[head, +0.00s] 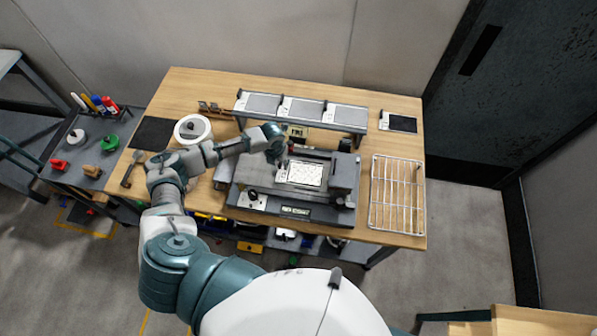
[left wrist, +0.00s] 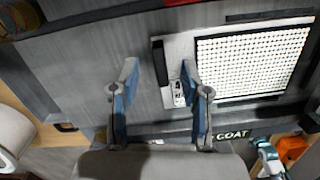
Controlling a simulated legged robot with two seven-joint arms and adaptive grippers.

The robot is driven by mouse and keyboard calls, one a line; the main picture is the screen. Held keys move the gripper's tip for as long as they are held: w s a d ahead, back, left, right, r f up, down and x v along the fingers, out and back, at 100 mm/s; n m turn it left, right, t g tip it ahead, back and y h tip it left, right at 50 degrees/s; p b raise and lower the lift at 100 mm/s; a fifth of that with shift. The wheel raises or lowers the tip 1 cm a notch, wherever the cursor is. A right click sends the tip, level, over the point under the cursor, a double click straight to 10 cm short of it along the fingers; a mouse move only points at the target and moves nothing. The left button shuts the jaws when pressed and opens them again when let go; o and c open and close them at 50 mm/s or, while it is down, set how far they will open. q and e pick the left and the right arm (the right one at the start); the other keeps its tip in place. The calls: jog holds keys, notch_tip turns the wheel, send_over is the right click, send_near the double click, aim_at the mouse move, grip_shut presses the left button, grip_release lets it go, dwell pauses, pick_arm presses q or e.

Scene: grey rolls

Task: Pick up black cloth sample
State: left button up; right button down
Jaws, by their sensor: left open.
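A flat black square (head: 152,133) lies at the left of the wooden table, and a dark panel with a pale border (head: 402,123) lies at the back right; I cannot tell which is the black cloth sample. My left gripper (head: 281,156) is over the grey coating machine, apart from both. Below and ahead is a white dotted plate (left wrist: 252,62), also seen in the head view (head: 305,174). A small black bar (left wrist: 159,62) sits beside the plate. My right gripper is not seen.
A raised rack with grey panels (head: 302,108) stands behind the machine (head: 343,172). A white wire rack (head: 397,195) is at the right. A white roll (head: 193,129) stands at the left. A side bench (head: 88,155) holds pens and small items.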

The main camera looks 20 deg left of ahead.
pick_arm(q)
jog(key=c, duration=0.7)
jog(key=shift+d, duration=0.1)
grip_shut()
jog(key=shift+r, duration=0.15)
notch_tip(320, 180, up, 10)
jog(key=shift+b, duration=0.35)
